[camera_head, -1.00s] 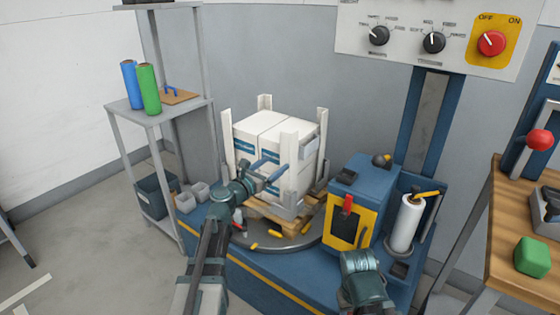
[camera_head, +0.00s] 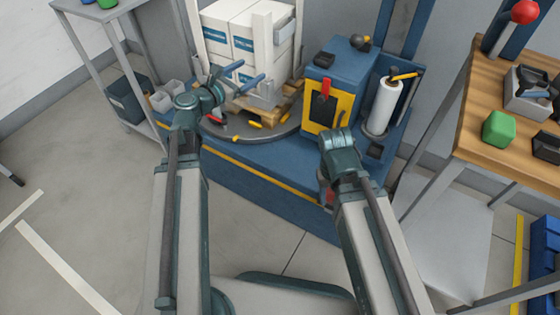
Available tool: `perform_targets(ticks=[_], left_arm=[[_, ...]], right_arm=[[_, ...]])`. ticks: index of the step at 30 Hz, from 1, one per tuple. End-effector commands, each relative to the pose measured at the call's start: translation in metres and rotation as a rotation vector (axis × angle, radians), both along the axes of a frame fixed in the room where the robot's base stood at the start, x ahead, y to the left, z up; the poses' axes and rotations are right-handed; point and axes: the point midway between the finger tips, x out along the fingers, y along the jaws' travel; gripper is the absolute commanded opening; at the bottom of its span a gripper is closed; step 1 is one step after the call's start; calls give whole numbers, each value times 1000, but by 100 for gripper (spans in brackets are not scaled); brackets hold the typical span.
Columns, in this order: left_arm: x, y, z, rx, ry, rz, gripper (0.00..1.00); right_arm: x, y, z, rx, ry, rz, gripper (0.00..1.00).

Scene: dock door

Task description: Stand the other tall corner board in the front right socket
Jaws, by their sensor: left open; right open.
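White tall corner boards stand at the corners of the white carton stack (camera_head: 228,38). The front right board (camera_head: 262,45) stands upright, its foot at a pale grey socket (camera_head: 265,98); I cannot tell how deep it sits. Another board (camera_head: 296,20) stands behind it on the right, and one at the left edge (camera_head: 198,40). The upper ends are partly cut off. My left gripper (camera_head: 254,71) is open, its blue fingers beside and in front of the front right board's lower part. My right gripper (camera_head: 340,138) is in front of the blue-yellow machine box; its fingers are hidden.
The stack sits on a pallet (camera_head: 250,117) on a round turntable (camera_head: 220,128), with yellow pieces around. The blue machine box (camera_head: 345,62) and a film roll (camera_head: 384,105) stand to the right. A wooden bench (camera_head: 475,125) is at the right. The floor at left is open.

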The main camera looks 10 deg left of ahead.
Motion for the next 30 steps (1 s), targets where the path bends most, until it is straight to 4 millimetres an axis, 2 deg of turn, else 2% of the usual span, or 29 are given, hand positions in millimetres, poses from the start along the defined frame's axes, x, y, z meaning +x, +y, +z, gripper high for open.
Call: perform_targets(ticks=[1,2,3,5,6,9,10,13,15,18,21,24,30], left_arm=[[-8,-37,-14,144,-3,-99,86],[-15,-59,-26,253,-10,-171,86],[-27,-89,-44,410,-24,-283,86],[-50,-130,-73,653,-56,-470,86],[-68,-151,-92,807,-84,-601,86],[-116,-187,-137,1164,-171,-944,86],[-131,-193,-149,1260,-200,-1050,86],[-174,-198,-180,1534,-296,-1401,86],[-199,-193,-192,1676,-355,-1628,86],[-223,-182,-200,1811,-415,-1897,86],[-237,-172,-201,1885,-451,-2088,86],[-243,-165,-200,1918,-466,-2194,86],[-245,-162,-199,1929,-468,-2235,86]], right_arm=[[0,0,0,0,0,0,50],[0,0,0,0,0,0,50],[0,0,0,0,0,0,50],[0,0,0,0,0,0,50],[0,0,0,0,0,0,50],[0,0,0,0,0,0,50],[0,0,0,0,0,0,50],[0,0,0,0,0,0,50],[0,0,0,0,0,0,50],[0,0,0,0,0,0,50],[0,0,0,0,0,0,50],[0,0,0,0,0,0,50],[0,0,0,0,0,0,50]])
